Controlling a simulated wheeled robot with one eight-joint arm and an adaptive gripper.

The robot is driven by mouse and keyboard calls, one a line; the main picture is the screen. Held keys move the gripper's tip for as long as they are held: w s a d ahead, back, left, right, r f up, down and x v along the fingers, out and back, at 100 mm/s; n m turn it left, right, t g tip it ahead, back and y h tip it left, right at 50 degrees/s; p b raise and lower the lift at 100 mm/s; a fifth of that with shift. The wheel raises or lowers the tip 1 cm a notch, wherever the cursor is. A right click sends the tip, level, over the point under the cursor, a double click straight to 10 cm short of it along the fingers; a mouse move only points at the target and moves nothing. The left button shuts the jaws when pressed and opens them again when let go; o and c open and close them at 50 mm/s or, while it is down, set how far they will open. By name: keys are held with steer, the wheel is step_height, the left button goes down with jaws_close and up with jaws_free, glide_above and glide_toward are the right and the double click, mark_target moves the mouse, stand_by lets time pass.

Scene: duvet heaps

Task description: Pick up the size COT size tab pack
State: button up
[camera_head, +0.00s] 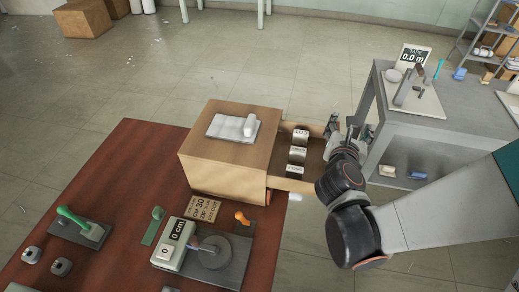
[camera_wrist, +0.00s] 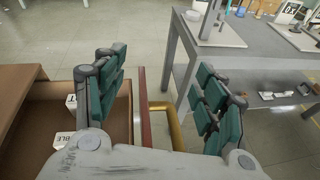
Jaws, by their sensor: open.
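Three small white-topped packs sit in a row in the open drawer (camera_head: 313,160). The far pack (camera_head: 301,133) bears dark lettering that may read COT, but it is too small to be sure. The middle pack (camera_head: 297,153) and near pack (camera_head: 294,171) have labels I cannot read. In the wrist view one pack (camera_wrist: 65,140) shows letters ending in BLE; another (camera_wrist: 71,102) is partly cut off from sight. My gripper (camera_head: 348,129) is open at the drawer's outer end. In the wrist view its fingers (camera_wrist: 163,70) stand either side of the drawer front (camera_wrist: 145,115) and brass handle (camera_wrist: 168,112).
The wooden cabinet (camera_head: 222,160) carries a white pad. The red-brown table (camera_head: 110,175) holds a scale (camera_head: 178,245), a card (camera_head: 203,207) and stamps. A grey bench (camera_head: 425,125) stands close right of my gripper. Floor lies open behind.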

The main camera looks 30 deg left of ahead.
steer(key=s+a+f+n, duration=0.1)
steer(key=s+a, duration=0.2)
steer(key=s+a+f+n+g+y+b, duration=0.1)
steer(key=s+a+f, duration=0.1)
steer(key=s+a, duration=0.1)
steer(key=s+a+f+n+y, duration=0.1)
steer(key=s+a+f, duration=0.1)
steer(key=a, duration=0.2)
steer(key=shift+s+a+g, duration=0.15)
steer(key=shift+s+g, duration=0.15)
steer(key=shift+s, duration=0.1)
steer(key=shift+f+b, duration=0.25)
steer(key=shift+b, duration=0.05)
steer(key=b, duration=0.2)
glide_toward(301, 133)
steer(key=x, duration=0.4)
steer(key=shift+w+d, duration=0.25)
steer(key=x, duration=0.1)
steer(key=b+x, duration=0.1)
steer(key=x, duration=0.1)
steer(key=b+x, duration=0.1)
steer(key=x, duration=0.1)
steer(key=shift+a+f, duration=0.1)
steer(key=shift+a, duration=0.2)
steer(key=c, duration=1.1)
